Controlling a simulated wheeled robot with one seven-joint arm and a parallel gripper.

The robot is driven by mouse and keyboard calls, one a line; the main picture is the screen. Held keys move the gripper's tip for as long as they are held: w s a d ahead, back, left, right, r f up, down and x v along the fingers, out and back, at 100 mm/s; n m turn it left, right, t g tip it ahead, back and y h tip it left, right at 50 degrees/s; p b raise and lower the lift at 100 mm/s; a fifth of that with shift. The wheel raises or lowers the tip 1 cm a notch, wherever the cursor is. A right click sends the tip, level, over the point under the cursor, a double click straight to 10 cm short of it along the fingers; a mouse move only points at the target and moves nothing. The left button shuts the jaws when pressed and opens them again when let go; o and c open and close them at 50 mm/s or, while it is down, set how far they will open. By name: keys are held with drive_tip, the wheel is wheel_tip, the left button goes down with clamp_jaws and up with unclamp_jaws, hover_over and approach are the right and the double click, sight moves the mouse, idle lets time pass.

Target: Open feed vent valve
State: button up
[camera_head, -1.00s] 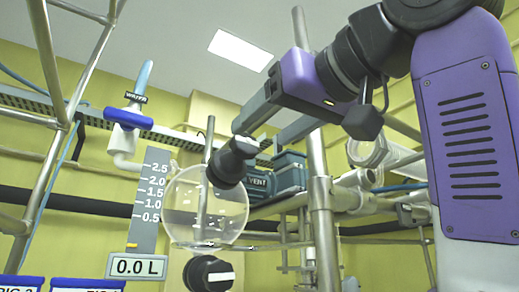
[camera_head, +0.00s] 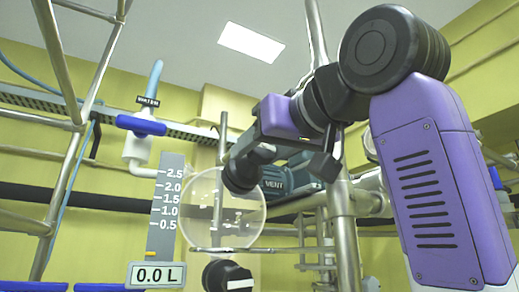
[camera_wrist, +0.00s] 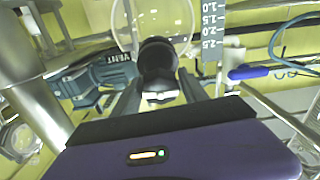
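The vent valve shows as a black knob (camera_head: 241,173) at the upper right of the round glass vessel (camera_head: 205,215), beside a teal box (camera_head: 300,180) marked VENT. In the wrist view the knob (camera_wrist: 158,62) has a pale bar on its near side, and the VENT box (camera_wrist: 105,80) lies to its left. My gripper (camera_wrist: 160,85) has its fingers apart, one on each side of the knob. I cannot tell whether they touch it. In the head view my gripper (camera_head: 255,155) is close to the knob and partly hides the box.
A second black knob (camera_head: 228,276) with a white bar is under the vessel. A scale (camera_head: 166,210) reading 0.0 L stands left of it. A blue-handled water valve (camera_head: 142,125) is at upper left. A steel post (camera_head: 343,225) rises right of the vessel.

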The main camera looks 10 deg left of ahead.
drive_tip(key=c, duration=0.9)
drive_tip(key=shift+n, duration=0.4)
